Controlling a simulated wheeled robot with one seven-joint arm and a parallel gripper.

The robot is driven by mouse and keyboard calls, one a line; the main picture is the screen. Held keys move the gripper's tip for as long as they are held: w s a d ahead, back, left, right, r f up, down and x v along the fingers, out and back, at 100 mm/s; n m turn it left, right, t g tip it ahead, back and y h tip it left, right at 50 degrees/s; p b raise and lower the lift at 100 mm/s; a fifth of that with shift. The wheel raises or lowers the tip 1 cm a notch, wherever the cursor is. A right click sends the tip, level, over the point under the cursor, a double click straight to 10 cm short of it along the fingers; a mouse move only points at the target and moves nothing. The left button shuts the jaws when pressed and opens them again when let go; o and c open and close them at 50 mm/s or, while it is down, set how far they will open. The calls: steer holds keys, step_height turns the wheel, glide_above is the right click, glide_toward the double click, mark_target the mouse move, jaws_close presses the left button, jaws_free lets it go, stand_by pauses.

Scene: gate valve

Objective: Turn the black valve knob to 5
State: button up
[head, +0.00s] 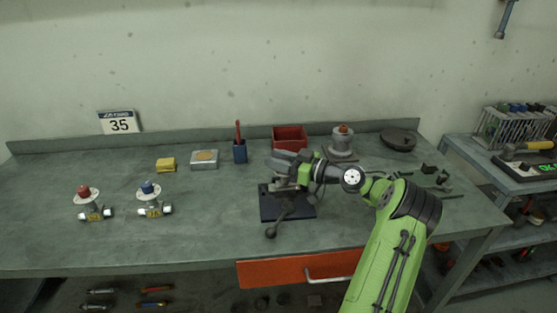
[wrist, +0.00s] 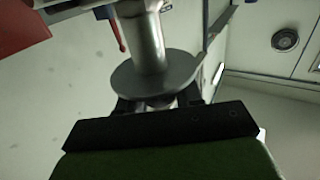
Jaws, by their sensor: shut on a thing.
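My gripper (head: 296,172) is over the dark square base plate (head: 285,210) in the middle of the bench. It is shut on a part of the fixture there, which I take to be the black valve knob; the gripper hides most of it, and no number or pointer can be read. A lever with a dark ball end (head: 271,232) sticks out at the front of the plate. In the wrist view a grey round disc (wrist: 155,80) on a thick post stands close in front of the gripper's dark edge. The fingertips are not clear there.
A valve with a red knob (head: 83,191) and one with a blue knob (head: 150,187) stand at the left. Behind are a yellow block (head: 166,164), a metal box (head: 204,160), a blue holder (head: 240,153) and a red bin (head: 289,135). The front left bench is clear.

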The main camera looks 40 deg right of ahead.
steer(key=o, duration=1)
steer(key=p+v, duration=0.2)
steer(key=v, duration=1.3)
steer(key=shift+s+d, duration=0.2)
steer(key=shift+s, duration=0.15)
